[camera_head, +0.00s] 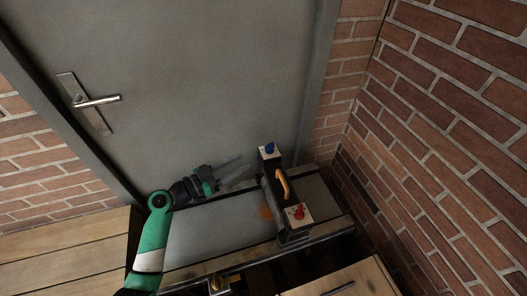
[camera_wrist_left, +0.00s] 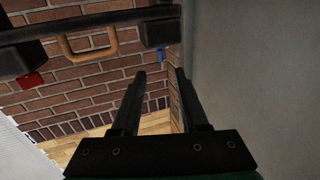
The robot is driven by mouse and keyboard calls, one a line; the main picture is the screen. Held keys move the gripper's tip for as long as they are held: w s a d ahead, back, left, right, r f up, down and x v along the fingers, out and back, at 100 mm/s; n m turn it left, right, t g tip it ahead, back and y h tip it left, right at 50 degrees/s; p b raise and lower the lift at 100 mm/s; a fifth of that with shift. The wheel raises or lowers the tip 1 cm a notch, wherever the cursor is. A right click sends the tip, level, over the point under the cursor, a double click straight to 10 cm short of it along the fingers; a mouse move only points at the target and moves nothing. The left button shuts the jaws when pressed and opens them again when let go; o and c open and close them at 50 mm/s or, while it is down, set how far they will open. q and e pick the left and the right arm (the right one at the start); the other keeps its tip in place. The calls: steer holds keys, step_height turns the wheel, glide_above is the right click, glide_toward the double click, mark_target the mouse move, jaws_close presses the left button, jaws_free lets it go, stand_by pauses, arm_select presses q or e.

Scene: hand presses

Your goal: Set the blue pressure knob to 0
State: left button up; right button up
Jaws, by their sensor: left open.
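The blue pressure knob (camera_head: 270,147) sits on the white plate at the far end of the press (camera_head: 276,202). In the left wrist view the blue knob (camera_wrist_left: 161,55) shows just beyond and between my fingertips, with a gap still visible around it. My left gripper (camera_head: 246,164) is open and empty, to the left of the knob, its fingers pointing toward the press. The fingers also show in the left wrist view (camera_wrist_left: 160,74). The knob's scale and setting are too small to read. My right gripper is not in view.
The press has an orange handle (camera_head: 283,185) in its middle and a red knob (camera_head: 297,212) at its near end. It stands on a grey-topped bench (camera_head: 215,237). A grey door (camera_head: 210,70) is behind, and a brick wall (camera_head: 450,130) is to the right.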

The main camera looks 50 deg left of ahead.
mark_target(265, 149)
arm_select(q)
steer(key=w, duration=0.3)
steer(key=w+d+b, duration=0.1)
steer(key=w, duration=0.2)
steer(key=w+b, duration=0.1)
steer(key=w, duration=0.3)
steer(key=shift+w+d, duration=0.1)
steer(key=shift+d, duration=0.2)
jaws_close()
